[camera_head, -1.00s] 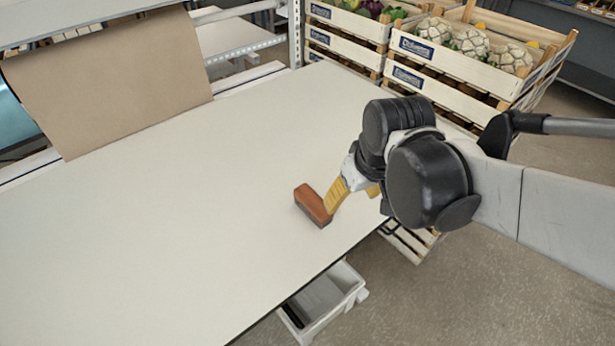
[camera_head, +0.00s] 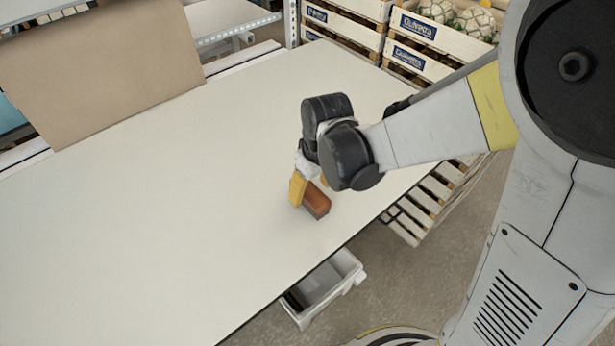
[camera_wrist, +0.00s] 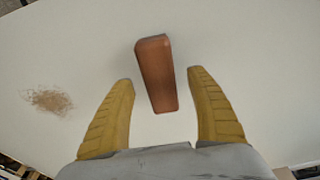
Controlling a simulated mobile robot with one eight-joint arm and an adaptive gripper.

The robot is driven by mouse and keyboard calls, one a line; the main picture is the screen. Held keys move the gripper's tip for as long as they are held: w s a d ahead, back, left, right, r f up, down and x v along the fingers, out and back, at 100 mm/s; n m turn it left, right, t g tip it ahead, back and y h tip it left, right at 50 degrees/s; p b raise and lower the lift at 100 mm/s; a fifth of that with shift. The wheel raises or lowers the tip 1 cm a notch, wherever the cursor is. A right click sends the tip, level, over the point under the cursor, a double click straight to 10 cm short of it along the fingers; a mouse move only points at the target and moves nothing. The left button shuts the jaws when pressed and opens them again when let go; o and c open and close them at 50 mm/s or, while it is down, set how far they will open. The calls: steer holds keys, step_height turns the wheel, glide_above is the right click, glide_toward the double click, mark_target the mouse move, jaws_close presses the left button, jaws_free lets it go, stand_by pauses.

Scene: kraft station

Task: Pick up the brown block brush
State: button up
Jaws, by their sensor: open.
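The brown block brush (camera_head: 316,201) lies on the white table (camera_head: 150,200) near its front right edge. In the wrist view the brush (camera_wrist: 156,72) lies lengthwise, with its near end between the two yellow fingertips and most of it beyond them. My gripper (camera_head: 309,190) is over the brush in the head view, one yellow finger on its left side. In the wrist view my gripper (camera_wrist: 162,78) is open, with white tabletop showing between the brush and each finger. The second finger is mostly hidden in the head view.
A brownish smudge or pile of fine bits (camera_wrist: 50,100) lies left of the brush. Brown kraft paper (camera_head: 100,70) hangs at the back left. Wooden crates (camera_head: 420,60) stand beyond the table's right end. A white bin (camera_head: 325,290) sits below the front edge. The table's left is clear.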

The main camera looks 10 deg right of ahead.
mark_target(311, 191)
steer(key=f, duration=0.3)
steer(key=shift+w+a+b, duration=0.15)
steer(key=shift+w+b, duration=0.1)
steer(key=shift+b, duration=0.1)
steer(key=c, duration=1.3)
steer(key=shift+c, duration=0.2)
steer(key=shift+r, duration=0.15)
steer(key=shift+c, duration=0.2)
steer(key=r, duration=0.1)
steer(key=r+p, duration=0.1)
steer(key=r, duration=0.1)
steer(key=r+p, duration=0.1)
steer(key=shift+s+d+r, duration=0.1)
steer(key=shift+d+r, duration=0.15)
steer(key=shift+r, duration=0.05)
steer(key=s+d+r+p, duration=0.2)
steer(key=s+d+r, duration=0.2)
steer(key=d, duration=0.6)
step_height(311, 191, up, 2)
steer(key=shift+d+r+p, duration=0.1)
steer(key=shift+d+p, duration=0.1)
steer(key=shift+p, duration=0.15)
